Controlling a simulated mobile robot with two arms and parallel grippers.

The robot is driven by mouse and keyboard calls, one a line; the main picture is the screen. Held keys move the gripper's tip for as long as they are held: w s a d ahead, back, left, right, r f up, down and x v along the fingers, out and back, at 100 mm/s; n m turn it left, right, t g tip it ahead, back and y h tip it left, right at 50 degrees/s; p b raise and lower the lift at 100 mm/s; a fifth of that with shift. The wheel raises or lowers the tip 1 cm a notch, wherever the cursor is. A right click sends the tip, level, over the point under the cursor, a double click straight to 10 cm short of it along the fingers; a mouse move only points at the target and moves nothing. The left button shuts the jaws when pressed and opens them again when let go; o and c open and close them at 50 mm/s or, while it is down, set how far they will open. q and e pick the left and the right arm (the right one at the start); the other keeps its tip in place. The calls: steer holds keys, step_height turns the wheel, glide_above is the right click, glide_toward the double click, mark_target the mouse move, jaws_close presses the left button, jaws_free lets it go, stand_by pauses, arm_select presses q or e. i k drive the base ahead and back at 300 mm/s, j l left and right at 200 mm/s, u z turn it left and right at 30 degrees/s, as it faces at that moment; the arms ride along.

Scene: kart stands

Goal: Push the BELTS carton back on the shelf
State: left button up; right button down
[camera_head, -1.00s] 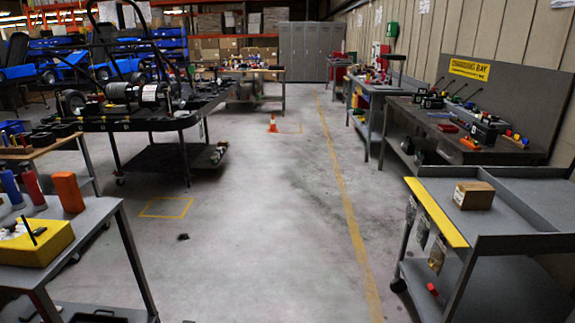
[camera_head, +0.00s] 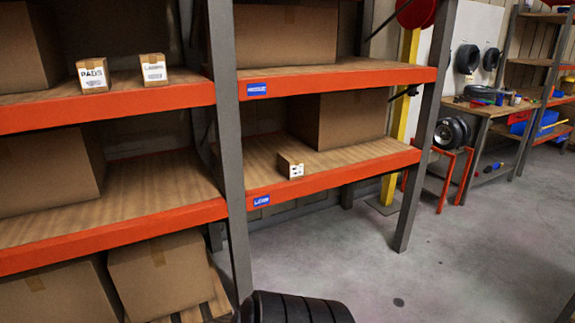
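A small brown carton (camera_head: 290,165) with a white label sits near the front edge of the right bay's lower shelf (camera_head: 350,158). Its label is too small to read, so I cannot tell whether it is the BELTS carton. On the left bay's upper shelf (camera_head: 35,112) stand a small carton labelled PADS (camera_head: 93,75) and another small carton (camera_head: 153,70) whose label I cannot read clearly. Neither of my grippers shows in this view.
A large carton (camera_head: 340,120) stands behind the small one. A grey upright (camera_head: 229,150) divides the bays. A black ridged round object (camera_head: 290,308) is low in front. Open floor (camera_head: 440,270) lies at right, before a workbench (camera_head: 490,108).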

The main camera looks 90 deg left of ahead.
mark_target(289, 164)
steer(key=u, duration=2.75)
steer(key=i+j+z, duration=0.1)
steer(key=i+j, duration=0.5)
